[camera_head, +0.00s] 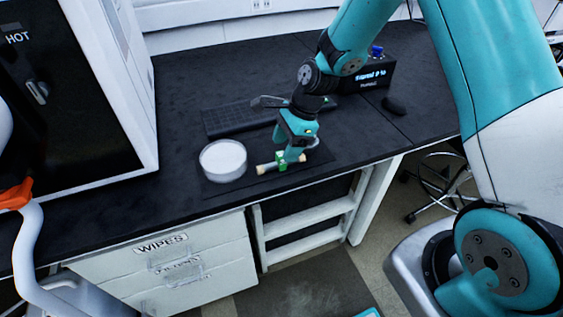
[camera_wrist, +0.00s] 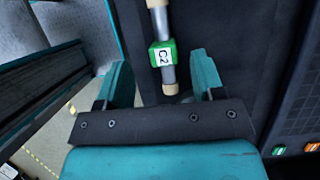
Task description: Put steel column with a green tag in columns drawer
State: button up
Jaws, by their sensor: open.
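The steel column (camera_head: 265,168) lies on the black bench near its front edge, with a green tag (camera_head: 281,160) around it. In the wrist view the column (camera_wrist: 167,75) has pale end caps, and its green tag (camera_wrist: 162,54) reads "C2". My gripper (camera_head: 289,158) is over the column, partly hiding it in the head view. In the wrist view my gripper (camera_wrist: 162,72) is open, with one finger on each side of the column's near end. Gaps show between the column and both fingers. No drawer labelled for columns is legible.
A round white dish (camera_head: 223,160) stands left of the column. A keyboard (camera_head: 236,118) and a black box with a lit display (camera_head: 367,76) are behind. Drawers, the top one labelled "WIPES" (camera_head: 160,247), are below the bench. A large cabinet (camera_head: 85,90) stands left.

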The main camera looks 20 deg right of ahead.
aim_at(281, 154)
jog(key=x, duration=0.5)
jog(key=shift+w+f, duration=0.15)
jog(key=shift+w, duration=0.05)
jog(key=c, duration=1.1)
